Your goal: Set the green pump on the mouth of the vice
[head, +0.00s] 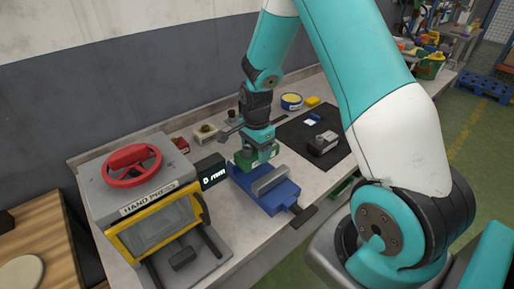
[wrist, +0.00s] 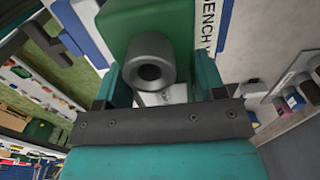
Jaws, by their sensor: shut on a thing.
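The green pump (head: 246,160) is in my gripper (head: 260,142), low over the back end of the blue vice (head: 283,199). In the wrist view the pump (wrist: 122,32) shows its green body and a round grey spout, between the two teal fingers of my gripper (wrist: 155,85). The vice's grey jaw bar shows in front of the pump in the head view. I cannot tell whether the pump touches the vice; its underside and much of the vice mouth are hidden.
A hand press (head: 150,200) with a red wheel stands left, a small black display (head: 211,172) beside it. Right of the vice lies a black mat (head: 335,130) with a dark device (head: 323,143). A yellow-and-blue tin (head: 291,101) stands behind. A grey wall backs the bench.

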